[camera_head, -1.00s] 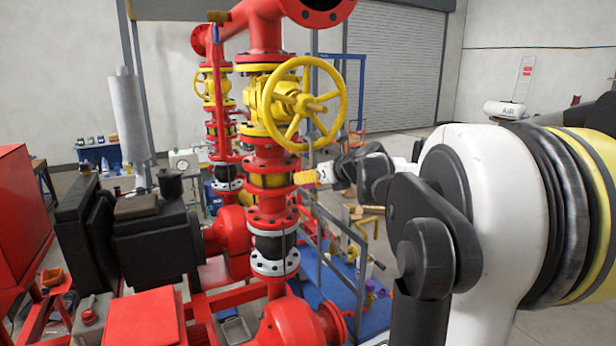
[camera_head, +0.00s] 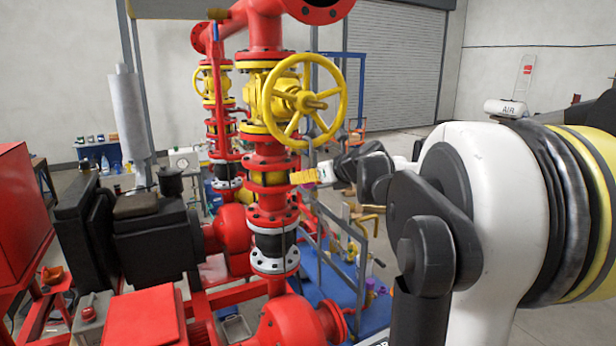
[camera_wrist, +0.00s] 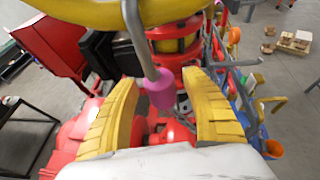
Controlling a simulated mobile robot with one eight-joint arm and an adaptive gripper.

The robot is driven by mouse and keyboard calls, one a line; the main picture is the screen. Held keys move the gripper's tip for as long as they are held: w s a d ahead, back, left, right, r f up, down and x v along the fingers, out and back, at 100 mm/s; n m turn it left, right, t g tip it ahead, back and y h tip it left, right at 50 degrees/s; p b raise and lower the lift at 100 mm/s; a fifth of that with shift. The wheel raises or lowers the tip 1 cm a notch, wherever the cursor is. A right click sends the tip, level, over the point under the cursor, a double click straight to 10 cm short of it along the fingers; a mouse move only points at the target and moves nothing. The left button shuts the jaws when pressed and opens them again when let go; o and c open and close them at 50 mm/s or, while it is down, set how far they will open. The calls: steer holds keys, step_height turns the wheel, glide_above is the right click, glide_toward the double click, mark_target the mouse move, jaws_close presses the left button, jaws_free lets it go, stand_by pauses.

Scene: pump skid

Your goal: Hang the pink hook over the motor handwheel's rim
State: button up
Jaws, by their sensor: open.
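The yellow motor handwheel (camera_head: 303,102) stands upright on the red pipe column. Part of a yellow rim (camera_wrist: 75,12) crosses the top of the wrist view. The pink part of the hook (camera_wrist: 161,90) sits between my gripper's fingers, with space on both sides. In the head view, my gripper (camera_head: 304,176) is below the handwheel; I cannot make out the hook there.
Red pipe flanges (camera_head: 272,210) stand close to the left of my gripper. A black engine block (camera_head: 150,235) is further left. Blue-and-grey railing (camera_head: 345,265) stands below right. A pallet with small blocks (camera_wrist: 293,41) lies on open floor at the far right of the wrist view.

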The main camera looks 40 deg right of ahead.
steer(key=d+v, duration=0.1)
steer(key=v, duration=1.1)
steer(key=s+a+f+n+g+y+b, duration=0.1)
steer(key=s+a+f+n+g+b, duration=0.1)
steer(key=a+f+n+b, duration=0.85)
steer(key=s+a+f+n+g+y+b, duration=0.15)
steer(key=a+f+n+b, duration=0.6)
steer(key=a+f, duration=0.9)
steer(key=s+a+f+n+g+b, duration=0.1)
steer(key=s+a+f+n+b, duration=0.2)
steer(key=f+n+b, duration=0.3)
steer(key=s+a+f+n+h+b, duration=0.1)
steer(key=s+a+f+n+b, duration=0.2)
steer(key=f, duration=1.4)
steer(key=s+a+f+n+g+b, duration=0.1)
steer(key=s+a+f+n+b, duration=0.2)
steer(key=s+f+n+b, duration=0.3)
step_height(320, 180, down, 5)
steer(key=n+b, duration=0.4)
steer(key=b, duration=0.2)
steer(key=shift+f+g, duration=0.15)
steer(key=shift+g, duration=0.2)
steer(key=shift+s, duration=0.1)
